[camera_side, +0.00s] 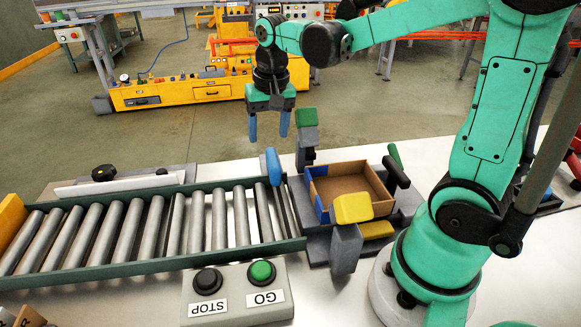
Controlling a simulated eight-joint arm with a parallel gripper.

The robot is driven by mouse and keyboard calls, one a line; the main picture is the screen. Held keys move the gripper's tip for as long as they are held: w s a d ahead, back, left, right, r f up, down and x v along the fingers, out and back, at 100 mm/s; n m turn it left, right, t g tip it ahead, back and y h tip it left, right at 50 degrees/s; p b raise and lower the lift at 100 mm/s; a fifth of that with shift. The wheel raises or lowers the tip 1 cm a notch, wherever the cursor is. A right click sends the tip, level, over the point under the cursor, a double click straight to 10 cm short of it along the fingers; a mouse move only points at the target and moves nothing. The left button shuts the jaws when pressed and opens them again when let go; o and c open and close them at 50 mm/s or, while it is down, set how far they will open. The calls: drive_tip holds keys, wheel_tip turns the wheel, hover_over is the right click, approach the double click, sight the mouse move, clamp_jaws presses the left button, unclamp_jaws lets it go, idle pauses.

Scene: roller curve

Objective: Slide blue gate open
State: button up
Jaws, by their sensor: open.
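The blue gate (273,167) shows as an upright blue piece at the far side of the roller conveyor's right end, between the rollers and the open cardboard box. Its lower part is hard to make out. My gripper (268,125) points down with its two blue fingers apart and nothing between them. In the picture it is above the blue gate, not touching it as far as I can tell; its exact depth is unclear.
The roller conveyor (190,268) runs left. The cardboard box (345,184) sits right of it, among grey posts with a green block (306,117) and a yellow block (352,208). A GO/STOP button box (237,292) stands in front.

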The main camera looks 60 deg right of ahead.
sight(271, 151)
drive_tip(key=shift+w+d+f+m+g, duration=0.35)
drive_tip(key=shift+d+f+m, duration=0.1)
drive_tip(key=shift+d, duration=0.1)
drive_tip(key=shift+w+d+f+m+g, duration=0.3)
drive_tip(key=shift+d+f+m+g, duration=0.05)
drive_tip(key=shift+d+f+m, duration=0.15)
drive_tip(key=shift+f, duration=2.75)
clamp_jaws()
